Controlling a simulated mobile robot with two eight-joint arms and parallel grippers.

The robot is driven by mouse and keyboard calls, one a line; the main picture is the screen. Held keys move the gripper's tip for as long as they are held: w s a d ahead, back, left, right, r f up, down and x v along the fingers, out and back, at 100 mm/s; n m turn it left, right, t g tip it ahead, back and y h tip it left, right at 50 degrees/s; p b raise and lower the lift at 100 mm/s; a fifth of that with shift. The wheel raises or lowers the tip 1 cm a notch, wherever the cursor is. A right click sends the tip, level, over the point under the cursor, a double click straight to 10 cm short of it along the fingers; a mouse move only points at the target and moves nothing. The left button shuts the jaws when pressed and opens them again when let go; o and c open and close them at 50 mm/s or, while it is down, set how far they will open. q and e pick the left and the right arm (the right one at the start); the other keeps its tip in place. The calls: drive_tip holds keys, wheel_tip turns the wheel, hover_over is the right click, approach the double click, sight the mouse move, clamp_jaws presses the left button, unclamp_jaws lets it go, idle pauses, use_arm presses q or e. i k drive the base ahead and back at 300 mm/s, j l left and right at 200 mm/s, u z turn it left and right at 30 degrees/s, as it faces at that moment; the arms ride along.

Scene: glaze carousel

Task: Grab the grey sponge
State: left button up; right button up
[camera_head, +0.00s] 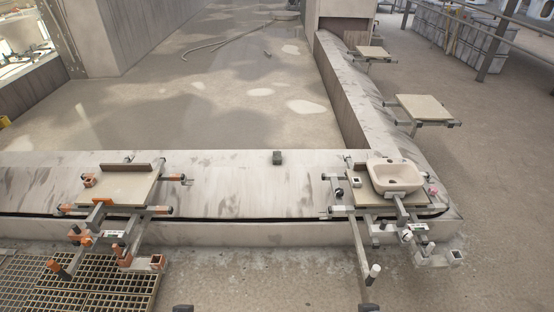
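A small dark grey block, which looks like the grey sponge (277,157), sits on the far part of the pale, stained ledge (235,190), near the middle of the view. Nothing touches it. Only a small dark tip of what looks like my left gripper (183,308) shows at the bottom edge, left of centre. A similar tip of my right gripper (368,307) shows at the bottom edge, right of centre. Both are far below the sponge in the picture. Their fingers are too cut off to tell open from shut.
A carrier with a flat board (115,190) stands left of the sponge. Another carrier holds a beige washbasin (395,177) on the right. More board carriers (424,108) stand farther back. A metal grating (85,285) lies at lower left.

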sight(277, 159)
drive_tip(key=i+u, duration=0.1)
drive_tip(key=i, duration=0.5)
drive_tip(key=i+l+u, duration=0.1)
drive_tip(key=i, duration=0.5)
drive_tip(key=i+l+u, duration=0.1)
drive_tip(key=i, duration=0.5)
drive_tip(key=i+l+u, duration=0.1)
drive_tip(key=i+l, duration=0.2)
drive_tip(key=i, duration=0.25)
